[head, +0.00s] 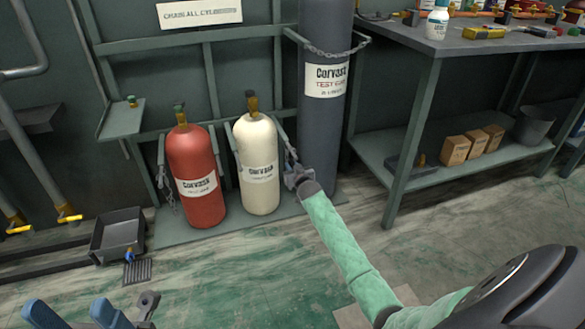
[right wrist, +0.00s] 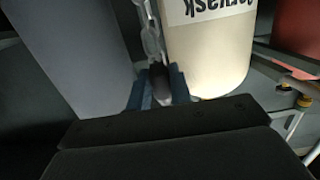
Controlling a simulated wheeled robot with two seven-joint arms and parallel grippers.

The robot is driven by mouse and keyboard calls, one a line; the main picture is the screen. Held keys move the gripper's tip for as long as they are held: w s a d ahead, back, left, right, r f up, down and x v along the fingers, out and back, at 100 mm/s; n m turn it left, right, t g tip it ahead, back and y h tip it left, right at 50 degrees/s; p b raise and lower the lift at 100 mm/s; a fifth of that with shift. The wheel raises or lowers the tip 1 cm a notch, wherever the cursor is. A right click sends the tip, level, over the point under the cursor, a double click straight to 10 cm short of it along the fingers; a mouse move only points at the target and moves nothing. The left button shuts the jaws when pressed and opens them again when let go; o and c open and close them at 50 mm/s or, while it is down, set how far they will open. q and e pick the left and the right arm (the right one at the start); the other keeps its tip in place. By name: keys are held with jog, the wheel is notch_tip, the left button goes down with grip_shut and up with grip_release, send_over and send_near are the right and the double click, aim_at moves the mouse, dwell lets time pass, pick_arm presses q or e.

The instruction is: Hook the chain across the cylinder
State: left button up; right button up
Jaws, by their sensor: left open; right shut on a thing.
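A cream cylinder (head: 257,165) with a brass valve stands upright on the rack base, with a red cylinder (head: 195,175) to its left. A chain (head: 290,152) hangs at the cream cylinder's right side; its links also show in the right wrist view (right wrist: 151,40). My right gripper (head: 295,177) is low between the cream and tall grey cylinders. Its blue fingers (right wrist: 158,87) are shut on the chain's lower end. No chain crosses the cream cylinder's front. My left gripper (head: 76,316) is open and empty at the bottom left, away from the cylinders.
A tall grey cylinder (head: 325,120) has a chain (head: 335,52) across it. Another chain (head: 167,186) hangs left of the red cylinder. A workbench (head: 415,50) stands at right. A black tray (head: 116,232) is on the floor at left.

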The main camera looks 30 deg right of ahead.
jog(key=shift+r, duration=0.15)
jog(key=shift+r+p, duration=0.95)
jog(key=shift+p, duration=0.2)
